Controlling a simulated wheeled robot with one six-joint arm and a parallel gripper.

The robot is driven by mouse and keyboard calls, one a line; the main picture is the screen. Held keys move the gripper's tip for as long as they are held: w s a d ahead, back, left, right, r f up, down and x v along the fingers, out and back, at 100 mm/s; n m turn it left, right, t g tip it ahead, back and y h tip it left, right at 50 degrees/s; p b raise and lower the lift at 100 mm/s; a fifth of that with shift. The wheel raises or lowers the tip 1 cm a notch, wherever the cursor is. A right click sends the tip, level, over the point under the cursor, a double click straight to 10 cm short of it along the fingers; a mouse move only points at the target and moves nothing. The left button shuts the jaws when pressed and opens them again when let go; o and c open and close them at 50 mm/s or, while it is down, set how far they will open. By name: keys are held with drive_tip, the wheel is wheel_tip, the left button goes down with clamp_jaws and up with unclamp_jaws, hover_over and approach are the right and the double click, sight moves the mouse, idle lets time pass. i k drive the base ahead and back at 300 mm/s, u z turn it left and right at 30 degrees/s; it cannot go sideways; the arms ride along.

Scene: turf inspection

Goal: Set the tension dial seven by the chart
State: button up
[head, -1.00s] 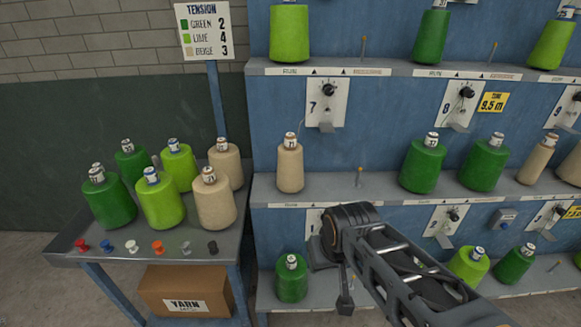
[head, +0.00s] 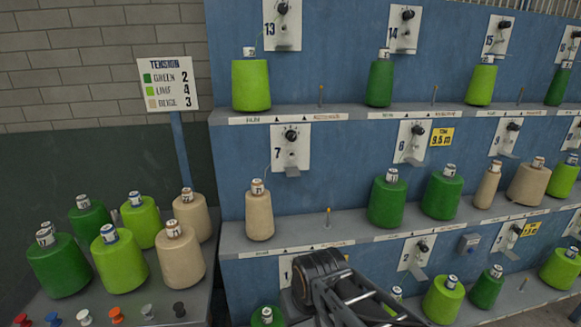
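The tension chart (head: 168,84) stands on a blue post at the left; it reads green 2, lime 4, beige 3. Dial seven (head: 291,135) is a black knob on a white plate marked 7, on the blue frame's middle row; its setting is too small to read. Below it a beige yarn cone (head: 259,215) stands on the middle shelf. Part of my arm shows at the bottom centre, below and in front of dial seven, apart from it. My gripper's fingers are not visible.
Dial eight (head: 416,131) is to the right, beside a yellow tag (head: 442,136). Several green, lime and beige cones stand on the side table (head: 205,285). Space directly before dial seven looks clear.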

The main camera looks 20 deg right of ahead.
sight(292, 136)
drive_tip(key=k, duration=1.05)
drive_tip(key=u, duration=0.9)
drive_tip(key=i, duration=1.15)
drive_tip(key=z, duration=0.5)
drive_tip(key=i, duration=0.6)
drive_tip(key=z, duration=0.5)
